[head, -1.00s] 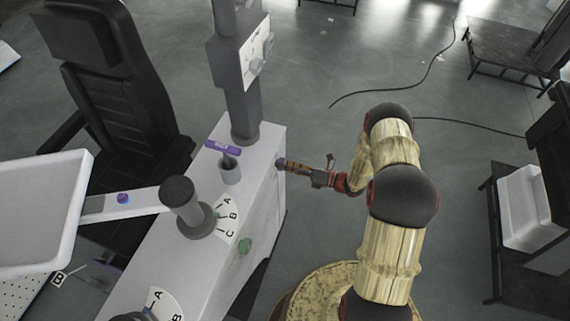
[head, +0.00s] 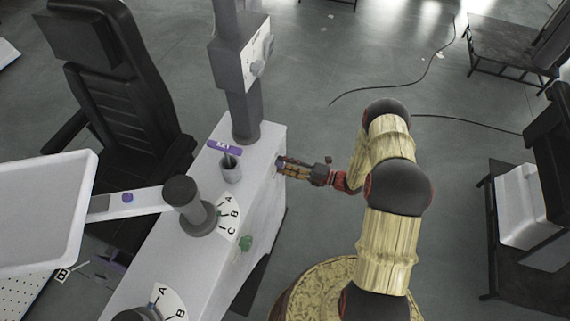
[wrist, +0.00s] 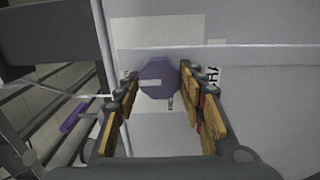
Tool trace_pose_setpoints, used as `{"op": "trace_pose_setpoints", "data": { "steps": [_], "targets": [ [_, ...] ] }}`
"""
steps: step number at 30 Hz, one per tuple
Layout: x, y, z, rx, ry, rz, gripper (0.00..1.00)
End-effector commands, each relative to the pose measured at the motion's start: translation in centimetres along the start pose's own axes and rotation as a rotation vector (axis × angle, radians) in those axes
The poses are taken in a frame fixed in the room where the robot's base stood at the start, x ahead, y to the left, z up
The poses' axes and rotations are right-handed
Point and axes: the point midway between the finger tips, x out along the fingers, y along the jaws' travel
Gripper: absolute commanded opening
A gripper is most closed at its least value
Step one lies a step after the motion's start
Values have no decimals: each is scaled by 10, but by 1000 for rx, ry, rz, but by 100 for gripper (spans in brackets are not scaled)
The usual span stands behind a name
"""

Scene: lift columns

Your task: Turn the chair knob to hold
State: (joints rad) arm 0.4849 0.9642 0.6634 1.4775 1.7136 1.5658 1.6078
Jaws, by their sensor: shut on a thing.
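The chair knob is a purple, many-sided knob (wrist: 158,80) on the pale panel, in the middle of the wrist view. A white line on its face lies nearly level and points left. Part of a label with a letter H (wrist: 214,76) shows right of the knob, partly covered by a finger. Smaller marks at its left and below are too small to read. My gripper (head: 282,164) is at the right side of the white console (head: 262,190) in the head view. Its fingers are shut on the knob, one on each side; they mostly hide it in the head view.
A black chair (head: 110,100) stands behind the console.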

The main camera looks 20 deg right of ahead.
Motion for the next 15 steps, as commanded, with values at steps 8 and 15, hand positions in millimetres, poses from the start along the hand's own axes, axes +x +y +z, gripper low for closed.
{"op": "trace_pose_setpoints", "data": {
  "steps": [8,15],
  "targets": [
    [0,-1,1,15,-3,-1,15],
    [0,-1,1,15,-3,-2,40]
  ]
}}
